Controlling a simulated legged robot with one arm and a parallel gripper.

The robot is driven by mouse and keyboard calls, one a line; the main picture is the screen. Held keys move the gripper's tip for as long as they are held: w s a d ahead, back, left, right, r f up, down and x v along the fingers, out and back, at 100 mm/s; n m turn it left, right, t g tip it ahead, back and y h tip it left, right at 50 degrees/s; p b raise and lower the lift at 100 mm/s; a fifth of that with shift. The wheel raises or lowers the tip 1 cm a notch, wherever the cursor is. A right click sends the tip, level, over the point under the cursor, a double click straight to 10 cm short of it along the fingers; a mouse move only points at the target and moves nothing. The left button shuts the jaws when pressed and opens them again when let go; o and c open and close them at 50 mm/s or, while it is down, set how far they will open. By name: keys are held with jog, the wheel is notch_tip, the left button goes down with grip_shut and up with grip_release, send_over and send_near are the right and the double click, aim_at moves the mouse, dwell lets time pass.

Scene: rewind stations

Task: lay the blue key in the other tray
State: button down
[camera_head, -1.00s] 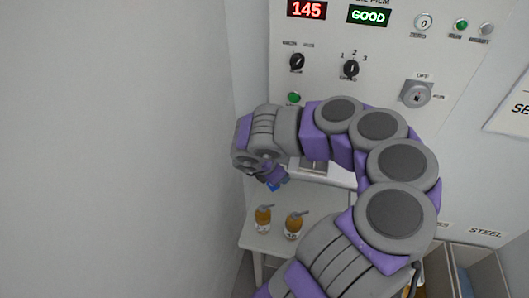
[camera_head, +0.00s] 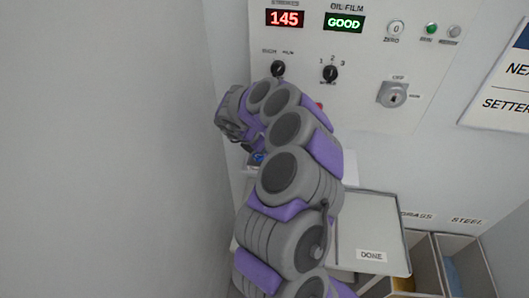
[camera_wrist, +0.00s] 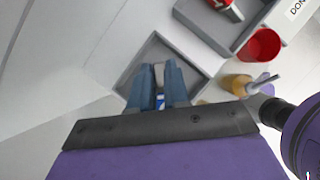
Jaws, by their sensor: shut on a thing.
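My gripper (camera_wrist: 160,88) is shut on a small blue and white thing (camera_wrist: 160,102), most likely the blue key; the fingers hide most of it. A bit of blue also shows below my wrist in the head view (camera_head: 257,158). In the wrist view the fingers lie over an empty-looking grey tray (camera_wrist: 152,54); the height above it is hard to tell. A second grey tray (camera_wrist: 207,29) is at the top, with a red and grey object (camera_wrist: 225,6) in it.
A red cup (camera_wrist: 260,46) and an amber bottle (camera_wrist: 238,84) stand right of the near tray. A pale panel marked DONE (camera_head: 372,220) and open bins (camera_head: 465,243) are at lower right. A control panel (camera_head: 360,60) rises behind, and a bare wall (camera_head: 100,150) fills the left.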

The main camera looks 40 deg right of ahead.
jog(key=shift+w+d, duration=0.25)
jog(key=shift+d+f, duration=0.15)
jog(key=shift+f, duration=1.7)
jog(key=shift+f, duration=0.1)
jog(key=c, duration=1.4)
grip_release()
